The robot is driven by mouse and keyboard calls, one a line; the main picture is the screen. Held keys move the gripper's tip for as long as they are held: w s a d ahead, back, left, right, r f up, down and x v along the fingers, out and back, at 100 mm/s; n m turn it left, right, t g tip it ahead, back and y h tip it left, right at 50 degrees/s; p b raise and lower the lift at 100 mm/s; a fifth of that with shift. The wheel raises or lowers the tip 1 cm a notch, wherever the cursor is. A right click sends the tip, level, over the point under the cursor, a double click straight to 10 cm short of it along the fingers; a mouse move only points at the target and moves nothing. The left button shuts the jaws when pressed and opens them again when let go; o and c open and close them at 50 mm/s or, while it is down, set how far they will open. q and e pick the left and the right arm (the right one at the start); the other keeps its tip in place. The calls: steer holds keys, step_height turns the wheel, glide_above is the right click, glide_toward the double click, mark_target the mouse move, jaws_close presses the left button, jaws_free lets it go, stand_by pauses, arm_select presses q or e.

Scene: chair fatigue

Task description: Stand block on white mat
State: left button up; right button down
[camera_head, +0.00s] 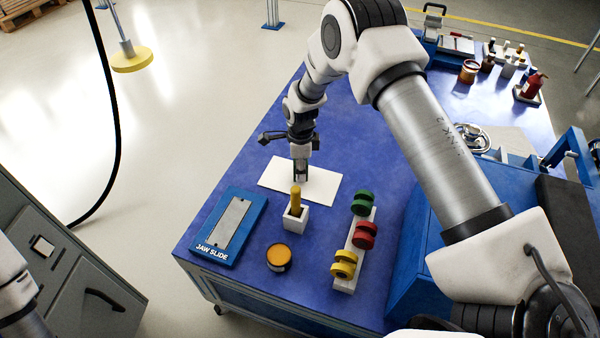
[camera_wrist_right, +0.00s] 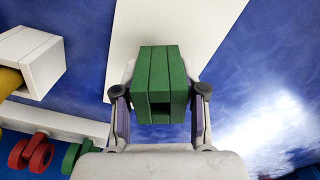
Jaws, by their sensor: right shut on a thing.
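My right gripper (camera_head: 301,176) points down over the white mat (camera_head: 325,187) in the head view. In the right wrist view, its two fingers are shut on a green block (camera_wrist_right: 160,72) with grooves and a square opening in its near end. The white mat (camera_wrist_right: 190,20) shows behind and beyond the block. The block cannot be made out in the head view, and I cannot tell whether it touches the mat. Part of my left arm shows at the lower left edge of the head view; its gripper is out of view.
A white holder with a yellow peg (camera_head: 295,211) stands in front of the mat. Nearby are a blue jaw slide tray (camera_head: 257,231), an orange-topped tin (camera_head: 279,257) and a white rack with green, red and yellow wheels (camera_head: 354,240). The blue table is clear left of the mat.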

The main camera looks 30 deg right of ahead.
steer(key=shift+f, duration=0.55)
steer(key=c, duration=0.7)
jaws_free()
steer(key=shift+f, duration=0.1)
steer(key=shift+o, duration=0.2)
step_height(320, 180, up, 12)
steer(key=p, duration=0.3)
